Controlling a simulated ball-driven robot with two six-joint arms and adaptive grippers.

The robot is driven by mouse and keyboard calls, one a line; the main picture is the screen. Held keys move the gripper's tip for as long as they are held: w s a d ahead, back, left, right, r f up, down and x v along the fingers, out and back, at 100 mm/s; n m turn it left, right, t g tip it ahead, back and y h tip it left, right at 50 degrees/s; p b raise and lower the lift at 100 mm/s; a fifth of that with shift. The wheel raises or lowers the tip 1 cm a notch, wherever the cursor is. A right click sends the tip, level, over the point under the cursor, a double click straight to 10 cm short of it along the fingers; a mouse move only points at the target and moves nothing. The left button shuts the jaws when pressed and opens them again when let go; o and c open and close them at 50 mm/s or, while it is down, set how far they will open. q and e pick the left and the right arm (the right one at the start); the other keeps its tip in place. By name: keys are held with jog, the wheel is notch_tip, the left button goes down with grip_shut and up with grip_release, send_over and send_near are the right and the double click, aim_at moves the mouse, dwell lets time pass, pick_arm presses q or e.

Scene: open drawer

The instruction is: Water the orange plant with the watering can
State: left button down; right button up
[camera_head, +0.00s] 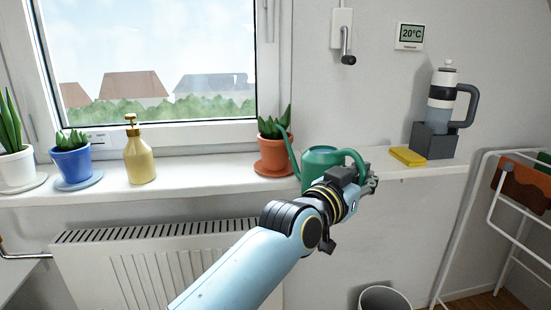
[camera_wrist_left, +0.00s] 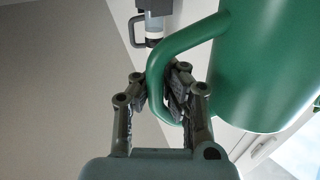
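The orange plant (camera_head: 274,142) is a green succulent in a terracotta pot on an orange saucer, on the windowsill right of the window. The green watering can (camera_head: 322,160) is just right of it, upright, its thin spout pointing left and up beside the pot. My left gripper (camera_head: 366,180) is at the can's handle on the right side. In the left wrist view, my left gripper (camera_wrist_left: 160,92) has its fingers on both sides of the green handle (camera_wrist_left: 156,72) and appears shut on it. The can's base is partly hidden by my arm. My right gripper is not in view.
The white sill (camera_head: 210,172) also holds a blue pot (camera_head: 71,162), a white pot (camera_head: 15,165) and a yellow soap bottle (camera_head: 139,160). Right of the can are a yellow sponge (camera_head: 408,156) and a bottle in a dark holder (camera_head: 434,140). A radiator (camera_head: 150,265) is below.

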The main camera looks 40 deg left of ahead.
pick_arm(q)
jog(key=shift+r, duration=0.25)
jog(key=shift+s+d+r+p, duration=0.1)
jog(key=shift+d+r+p, duration=0.05)
jog(key=shift+r+p, duration=0.15)
jog(key=s+d+r+p, duration=0.3)
jog(key=r, duration=0.1)
jog(key=shift+d, duration=0.25)
dwell(0.3)
